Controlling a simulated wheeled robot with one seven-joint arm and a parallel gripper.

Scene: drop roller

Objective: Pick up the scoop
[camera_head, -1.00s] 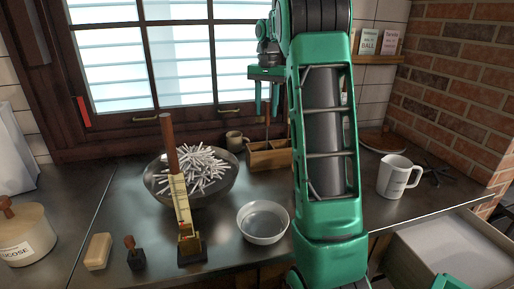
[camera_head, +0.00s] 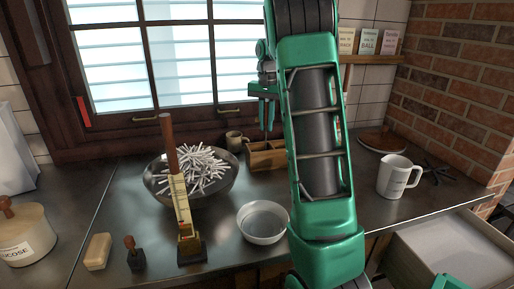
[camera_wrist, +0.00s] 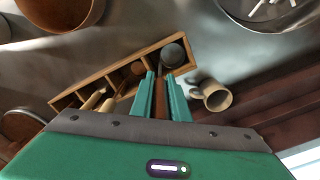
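The scoop appears to be the tool with a dark round bowl (camera_wrist: 172,54) and a brown handle (camera_wrist: 162,102), in the wrist view. It stands at the end of the wooden box (camera_wrist: 118,75), which also shows in the head view (camera_head: 266,160). My gripper (camera_wrist: 161,82) is around the brown handle, one green finger on each side. The fingers are close to the handle, but I cannot tell whether they touch it. In the head view my gripper (camera_head: 266,128) is just above the box, and the handle is mostly hidden there.
A small mug (camera_head: 234,141) stands beside the box and shows close to my gripper in the wrist view (camera_wrist: 213,95). A bowl of white sticks (camera_head: 160,192), an empty bowl (camera_head: 263,222), a white jug (camera_head: 397,177) and an open drawer (camera_head: 455,250) are around.

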